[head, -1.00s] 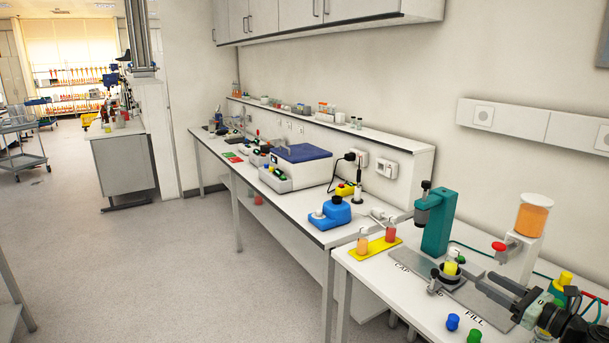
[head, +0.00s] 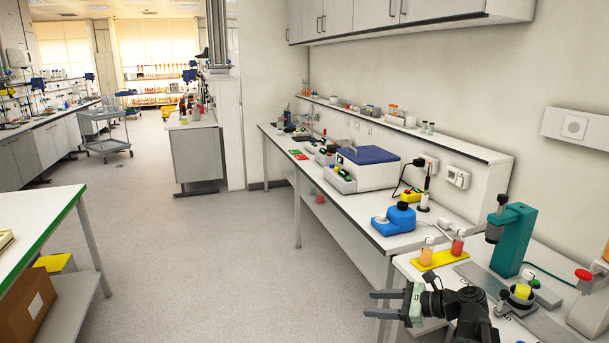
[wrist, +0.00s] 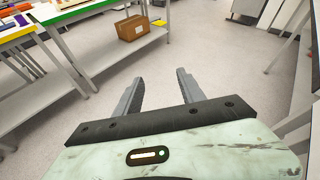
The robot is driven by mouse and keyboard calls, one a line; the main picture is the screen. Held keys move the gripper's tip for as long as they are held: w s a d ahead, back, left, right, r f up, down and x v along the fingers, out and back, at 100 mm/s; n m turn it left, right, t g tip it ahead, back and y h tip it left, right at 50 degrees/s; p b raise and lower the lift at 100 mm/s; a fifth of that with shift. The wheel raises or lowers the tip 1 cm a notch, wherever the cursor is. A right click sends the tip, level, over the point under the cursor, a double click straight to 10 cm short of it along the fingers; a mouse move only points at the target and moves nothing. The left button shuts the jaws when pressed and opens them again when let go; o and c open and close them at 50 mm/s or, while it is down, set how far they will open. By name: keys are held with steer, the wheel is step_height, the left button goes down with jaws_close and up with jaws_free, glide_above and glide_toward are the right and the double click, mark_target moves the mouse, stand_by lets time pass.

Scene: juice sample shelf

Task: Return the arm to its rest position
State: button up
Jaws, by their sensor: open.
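My gripper (head: 386,304) shows at the bottom of the head view, in front of the near bench's front left corner. Its two fingers are apart and point left over the aisle floor. In the wrist view my gripper (wrist: 158,93) is open and empty, with bare floor between and beyond the fingers. My arm runs from it to the lower right, over the bench edge.
The near bench (head: 410,268) carries a yellow mat (head: 441,258) with two small bottles, and a teal press (head: 512,240). A green-edged table (head: 30,235) stands at left. A cardboard box (wrist: 133,27) sits on its lower shelf. The aisle floor (head: 215,260) is clear.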

steer(key=s+a+f+n+g+h, duration=0.3)
steer(key=a+f+n, duration=0.3)
steer(key=a, duration=0.1)
steer(key=s+a+f+n+g+h, duration=0.3)
steer(key=a+f+n, duration=0.3)
steer(key=a, duration=0.2)
steer(key=s+d+f+n+h, duration=0.2)
steer(key=d+n+h, duration=0.4)
steer(key=d+n, duration=0.4)
steer(key=shift+s+d+f+g, duration=0.3)
steer(key=shift+s+f, duration=0.05)
steer(key=shift+f, duration=0.15)
